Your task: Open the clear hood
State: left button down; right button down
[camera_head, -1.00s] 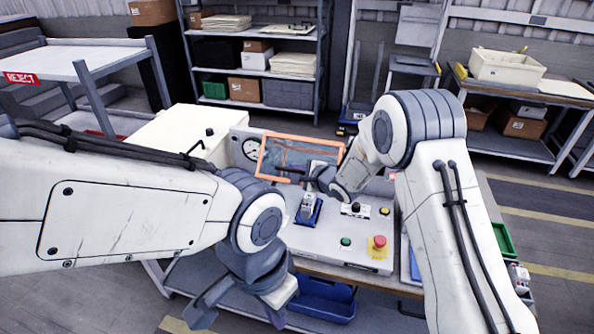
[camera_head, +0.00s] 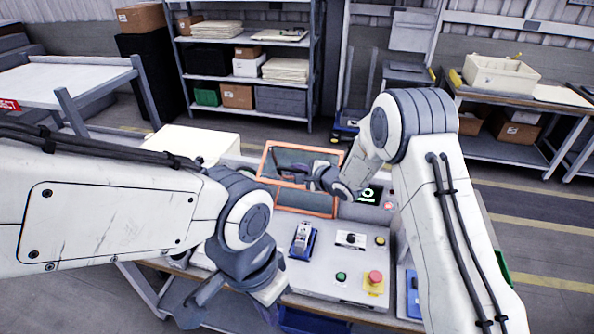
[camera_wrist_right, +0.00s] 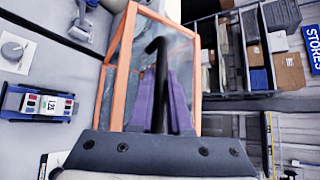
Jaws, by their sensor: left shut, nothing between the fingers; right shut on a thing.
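The clear hood has an orange frame (camera_head: 270,150) and stands tilted up at the back of the grey workstation. Its clear panels show behind the frame. In the right wrist view the frame (camera_wrist_right: 112,65) surrounds a black bar-like handle (camera_wrist_right: 158,52). My right gripper (camera_head: 285,172) is at the hood, its purple fingers (camera_wrist_right: 175,100) shut on the handle. The fingers partly hide the handle. My left gripper (camera_head: 268,312) is low at the front edge of the workstation, shut and empty, well away from the hood.
On the workstation panel (camera_head: 330,262) are a blue holder with a small device (camera_head: 302,240), a black knob (camera_head: 350,240), a green button (camera_head: 341,277) and a red emergency stop (camera_head: 375,278). A cream box (camera_head: 190,143) stands behind left. Shelving (camera_head: 250,80) stands further back.

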jog(key=shift+a+r, duration=0.1)
jog(key=shift+a, duration=0.15)
jog(key=c, duration=0.9)
grip_release()
jog(key=shift+o, duration=0.2)
jog(key=shift+d, duration=0.2)
jog(key=b+v, duration=0.3)
jog(key=v, duration=0.7)
jog(key=shift+s, duration=0.2)
jog(key=shift+d, duration=0.15)
